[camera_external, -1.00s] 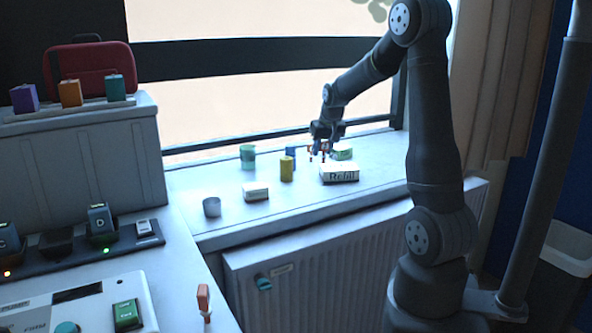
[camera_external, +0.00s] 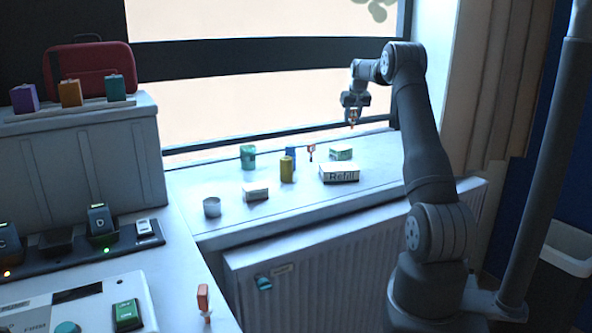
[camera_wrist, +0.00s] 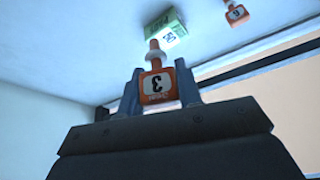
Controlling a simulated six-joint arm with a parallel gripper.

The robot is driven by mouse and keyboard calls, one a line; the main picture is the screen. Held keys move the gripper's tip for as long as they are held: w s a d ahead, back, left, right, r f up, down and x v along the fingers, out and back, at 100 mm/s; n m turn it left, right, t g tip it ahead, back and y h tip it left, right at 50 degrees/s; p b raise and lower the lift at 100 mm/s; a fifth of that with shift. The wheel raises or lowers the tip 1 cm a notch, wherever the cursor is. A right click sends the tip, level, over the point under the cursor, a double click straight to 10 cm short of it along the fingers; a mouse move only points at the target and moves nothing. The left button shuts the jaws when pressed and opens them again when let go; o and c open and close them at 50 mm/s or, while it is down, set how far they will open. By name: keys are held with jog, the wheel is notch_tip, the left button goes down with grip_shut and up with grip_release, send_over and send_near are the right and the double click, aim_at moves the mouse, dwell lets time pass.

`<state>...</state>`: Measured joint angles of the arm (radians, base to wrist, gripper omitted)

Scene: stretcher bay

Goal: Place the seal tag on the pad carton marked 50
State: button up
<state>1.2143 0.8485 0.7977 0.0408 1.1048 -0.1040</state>
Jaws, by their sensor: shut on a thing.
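My gripper (camera_external: 353,110) is shut on an orange-and-white seal tag (camera_wrist: 158,87) and holds it in the air above the windowsill. The tag shows an upside-down 3 in the wrist view, with a stem and orange tip pointing away from the gripper. It is a small orange shape (camera_external: 352,123) in the external view. A green carton (camera_wrist: 165,27) with a white label that seems to read 50 lies beyond the tag tip, apart from it. It appears to be the green-and-white carton (camera_external: 341,153) at the back of the sill, below my gripper.
A Refill carton (camera_external: 339,174) is in front of the green-and-white one. Another orange tag (camera_external: 311,151) stands to its left, also in the wrist view (camera_wrist: 237,13). A yellow cylinder (camera_external: 287,169), green can (camera_external: 248,157), small white box (camera_external: 255,191) and grey cup (camera_external: 212,207) stand farther left.

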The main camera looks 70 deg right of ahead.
jog(key=s+d, duration=0.4)
jog(key=d, duration=0.1)
send_over(335, 148)
jog(key=shift+m, duration=0.3)
notch_tip(335, 148, down, 7)
jog(key=shift+d+r, duration=0.15)
jog(key=shift+f, duration=1.95)
jog(key=shift+f, duration=0.1)
jog(key=o, duration=0.9)
jog(key=shift+f, duration=0.1)
jog(key=shift+o, duration=0.2)
jog(key=v, duration=1.2)
jog(key=shift+w+r, duration=0.15)
jog(key=shift+r, duration=0.05)
jog(key=shift+f, duration=0.1)
